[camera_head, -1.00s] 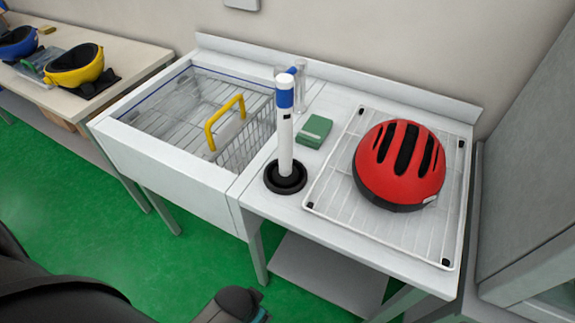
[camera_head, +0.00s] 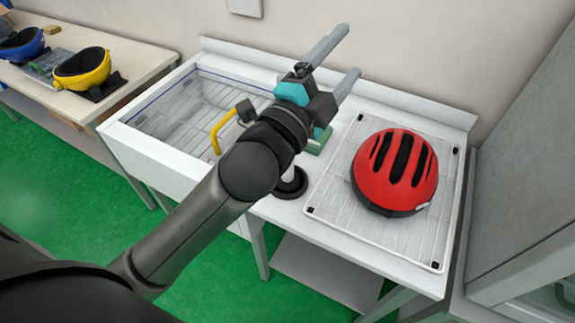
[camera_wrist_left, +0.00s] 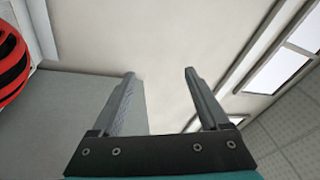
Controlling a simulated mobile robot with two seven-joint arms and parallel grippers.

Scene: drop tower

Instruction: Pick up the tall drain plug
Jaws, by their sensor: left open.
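The tall drain plug (camera_head: 293,190) stands on the worktop beside the basin. Only part of its round black base shows in the head view, because my left arm hides its tall white shaft. My left gripper (camera_head: 343,54) is open, above and behind the plug's base in the picture, with its fingers pointing up and right. In the left wrist view the gripper (camera_wrist_left: 159,73) has nothing between its fingers, and the plug does not show there. My right gripper is not in view.
A red helmet (camera_head: 395,172) sits on a white wire rack (camera_head: 330,190) to the right. A green block (camera_head: 320,143) lies behind the plug. The basin (camera_head: 160,118) with a yellow handle (camera_head: 221,128) is on the left. A side table (camera_head: 130,58) holds yellow and blue headgear.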

